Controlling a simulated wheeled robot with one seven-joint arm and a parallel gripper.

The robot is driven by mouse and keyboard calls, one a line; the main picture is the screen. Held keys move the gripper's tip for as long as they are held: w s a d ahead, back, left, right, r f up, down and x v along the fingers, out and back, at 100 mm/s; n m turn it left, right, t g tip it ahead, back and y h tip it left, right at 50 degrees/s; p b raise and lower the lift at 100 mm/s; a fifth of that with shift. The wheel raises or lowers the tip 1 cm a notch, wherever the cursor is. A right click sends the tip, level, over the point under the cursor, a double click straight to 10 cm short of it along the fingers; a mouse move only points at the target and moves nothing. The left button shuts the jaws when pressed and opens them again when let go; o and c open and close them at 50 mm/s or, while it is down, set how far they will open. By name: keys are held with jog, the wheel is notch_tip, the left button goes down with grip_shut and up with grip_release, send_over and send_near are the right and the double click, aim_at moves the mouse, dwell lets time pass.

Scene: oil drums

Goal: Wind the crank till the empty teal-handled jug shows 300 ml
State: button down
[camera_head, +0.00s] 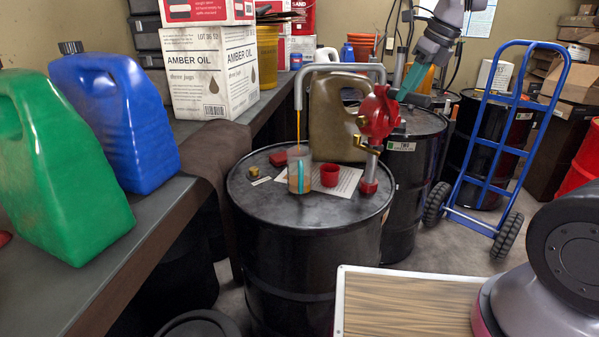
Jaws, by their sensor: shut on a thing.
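A clear jug (300,172) with a teal handle stands on the near black drum (310,216) under the pump's grey spout (299,88). A thin amber stream falls from the spout into it, and amber liquid fills part of it. Its marks are too small to read. The red rotary pump (378,115) stands on a post at the drum's right side. My gripper (416,92) reaches down from the upper right, just right of the pump, and is shut on the crank handle. The handle is mostly hidden.
A tan can (335,118) stands behind. Green (60,165) and blue (115,120) cans stand on the left bench. A blue hand truck (497,150) stands right, before more drums.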

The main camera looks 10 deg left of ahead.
jog(key=shift+d, duration=0.15)
jog(key=w+d, duration=0.1)
jog(key=w+r, duration=0.1)
jog(key=w+d, duration=0.1)
jog(key=shift+w+d+r, duration=0.1)
jog(key=shift+d+r, duration=0.2)
jog(key=shift+d, duration=0.05)
jog(key=shift+w+d, duration=1.45)
jog(key=shift+w, duration=0.25)
jog(key=shift+w+d+f, duration=0.35)
jog(key=shift+w+d, duration=0.35)
jog(key=shift+w, duration=0.15)
jog(key=shift+w+d+f, duration=0.3)
jog(key=shift+w+d, duration=0.4)
jog(key=shift+w, duration=0.15)
